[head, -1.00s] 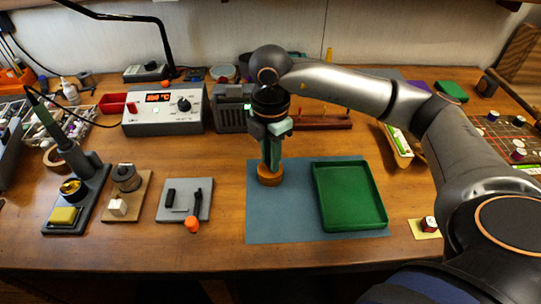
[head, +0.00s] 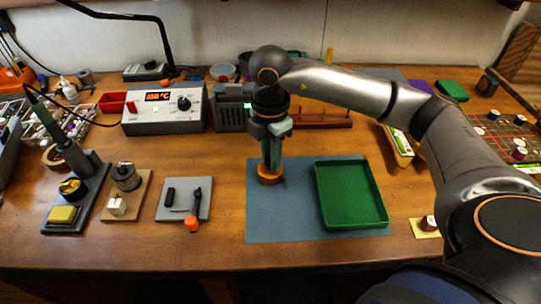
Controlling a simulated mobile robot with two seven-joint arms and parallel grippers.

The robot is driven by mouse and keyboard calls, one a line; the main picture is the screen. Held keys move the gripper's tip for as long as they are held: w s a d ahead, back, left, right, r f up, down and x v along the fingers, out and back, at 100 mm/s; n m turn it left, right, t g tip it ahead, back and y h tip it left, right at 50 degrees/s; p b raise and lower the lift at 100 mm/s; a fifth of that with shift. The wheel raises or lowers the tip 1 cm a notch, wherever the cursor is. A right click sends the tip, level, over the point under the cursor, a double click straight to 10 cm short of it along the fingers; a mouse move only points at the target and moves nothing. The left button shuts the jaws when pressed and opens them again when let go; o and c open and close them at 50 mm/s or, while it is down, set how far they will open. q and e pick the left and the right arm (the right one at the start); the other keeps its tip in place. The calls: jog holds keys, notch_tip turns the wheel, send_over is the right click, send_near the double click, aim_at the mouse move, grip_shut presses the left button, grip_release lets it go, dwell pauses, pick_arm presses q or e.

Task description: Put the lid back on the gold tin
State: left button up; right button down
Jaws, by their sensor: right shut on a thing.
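My right gripper (head: 271,163) points straight down over the upper left corner of the blue-grey mat. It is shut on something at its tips. A round orange-gold piece (head: 270,177) is directly under and between the fingertips, by the mat's corner. I cannot tell where the lid ends and the gold tin begins, or whether the lid sits flat, as the fingers cover the top. My left gripper is out of view.
A green tray (head: 350,195) lies on the right of the blue-grey mat (head: 278,225). A grey plate (head: 178,213) with small black tools and a soldering stand (head: 88,200) are at left. The soldering station (head: 165,108) stands behind.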

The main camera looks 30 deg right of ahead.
jog(key=shift+c, duration=0.9)
grip_release()
jog(key=shift+r, duration=0.1)
jog(key=shift+r+p, duration=2.65)
jog(key=shift+r, duration=0.8)
jog(key=shift+c, duration=0.2)
grip_shut()
